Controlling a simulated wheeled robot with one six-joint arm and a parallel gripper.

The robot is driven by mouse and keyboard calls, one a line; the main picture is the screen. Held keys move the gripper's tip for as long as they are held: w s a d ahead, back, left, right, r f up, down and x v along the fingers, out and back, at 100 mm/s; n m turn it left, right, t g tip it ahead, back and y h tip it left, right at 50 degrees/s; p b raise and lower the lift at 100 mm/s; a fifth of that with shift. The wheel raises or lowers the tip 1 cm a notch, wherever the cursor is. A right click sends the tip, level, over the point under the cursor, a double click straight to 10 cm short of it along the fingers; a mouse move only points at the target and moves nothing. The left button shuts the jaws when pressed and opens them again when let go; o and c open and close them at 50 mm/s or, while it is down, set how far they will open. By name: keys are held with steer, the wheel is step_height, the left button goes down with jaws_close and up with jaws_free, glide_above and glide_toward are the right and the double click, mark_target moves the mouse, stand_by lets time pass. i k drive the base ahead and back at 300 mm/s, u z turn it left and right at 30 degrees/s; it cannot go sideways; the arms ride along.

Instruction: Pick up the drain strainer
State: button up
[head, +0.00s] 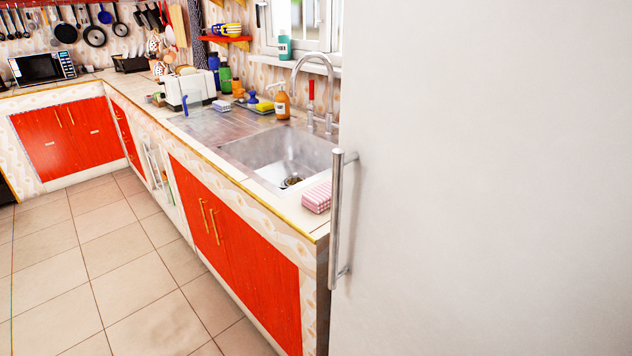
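The drain strainer (292,181) shows as a small dark round piece at the bottom of the steel sink (262,150). It sits at the drain, toward the front of the basin. It is small in the picture, so I cannot tell its details or whether it lies fully in the drain hole. My gripper is not in view.
A large white fridge-like door (480,180) with a long metal handle (337,220) fills the right side. A curved faucet (318,62) stands behind the sink. A folded pink cloth (318,197) lies on the counter's front right. The tiled floor (100,270) at left is clear.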

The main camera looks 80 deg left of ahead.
mark_target(295, 179)
steer(key=u, duration=2.6)
steer(key=k, duration=0.3)
steer(key=u, duration=1.3)
steer(key=i, duration=2.2)
steer(key=z, duration=1.25)
steer(key=i, duration=0.85)
steer(key=z, duration=0.75)
